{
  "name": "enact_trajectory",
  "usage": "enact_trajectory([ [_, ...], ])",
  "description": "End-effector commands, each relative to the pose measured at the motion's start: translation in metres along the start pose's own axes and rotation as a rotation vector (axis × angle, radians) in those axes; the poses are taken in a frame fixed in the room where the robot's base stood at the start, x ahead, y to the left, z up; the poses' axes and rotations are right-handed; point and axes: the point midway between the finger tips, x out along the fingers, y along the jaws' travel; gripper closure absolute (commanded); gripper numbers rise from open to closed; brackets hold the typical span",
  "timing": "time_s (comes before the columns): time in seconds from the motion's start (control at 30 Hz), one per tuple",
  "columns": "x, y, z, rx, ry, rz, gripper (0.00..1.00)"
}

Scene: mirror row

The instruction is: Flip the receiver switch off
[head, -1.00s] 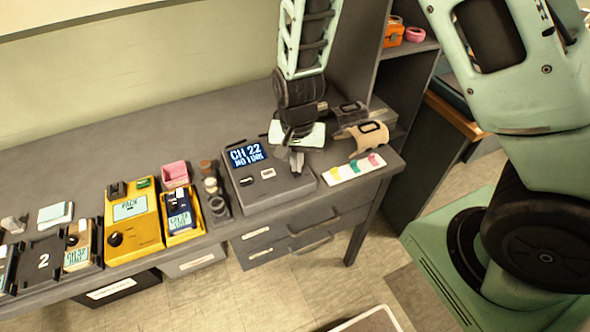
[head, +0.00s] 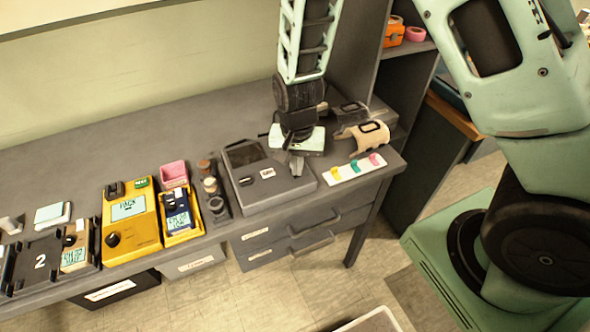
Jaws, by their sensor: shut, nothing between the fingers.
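The receiver (head: 262,192) is a dark grey box on the desk. Its screen (head: 243,154) is dark and blank. My gripper (head: 294,168) is shut and empty, pointing down at the receiver's right part. The fingertips are at or just above its top surface; I cannot tell whether they touch. The switch itself is not visible; my gripper may cover it.
A white strip with coloured tabs (head: 356,170) and a beige cuff-like object (head: 363,134) lie right of the receiver. Left are small knobs (head: 210,186), a pink box (head: 173,173), yellow devices (head: 131,224) and a numbered dock (head: 40,262). The desk behind them is clear.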

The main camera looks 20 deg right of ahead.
Motion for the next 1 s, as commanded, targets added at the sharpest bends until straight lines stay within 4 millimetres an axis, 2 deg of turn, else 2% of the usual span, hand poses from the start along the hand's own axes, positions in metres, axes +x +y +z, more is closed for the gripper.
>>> enact_trajectory([
  [0.23, -0.007, 0.0, 0.0, 0.0, 0.0, 0.0, 1.0],
  [1.0, -0.067, 0.0, 0.0, 0.0, 0.0, 0.0, 1.0],
])
